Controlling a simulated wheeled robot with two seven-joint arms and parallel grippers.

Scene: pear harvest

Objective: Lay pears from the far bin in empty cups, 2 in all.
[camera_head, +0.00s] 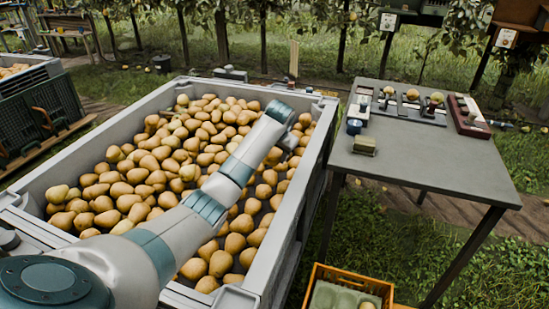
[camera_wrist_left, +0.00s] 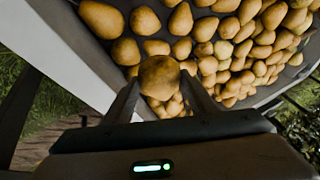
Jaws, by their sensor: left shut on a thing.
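A large grey bin (camera_head: 75,173) full of yellow-brown pears (camera_head: 140,170) fills the middle of the head view. My left arm reaches across it to its far right part. In the left wrist view my left gripper (camera_wrist_left: 161,84) is shut on a pear (camera_wrist_left: 160,70), held between the two fingers with other pears beyond it. An orange crate (camera_head: 317,273) at the bottom edge holds a pale green cup tray (camera_head: 328,296). One pear (camera_head: 368,305) shows in a cup; the tray is cut off by the frame.
The bin's raised walls surround the pears. Another dark bin (camera_head: 40,110) stands at left.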

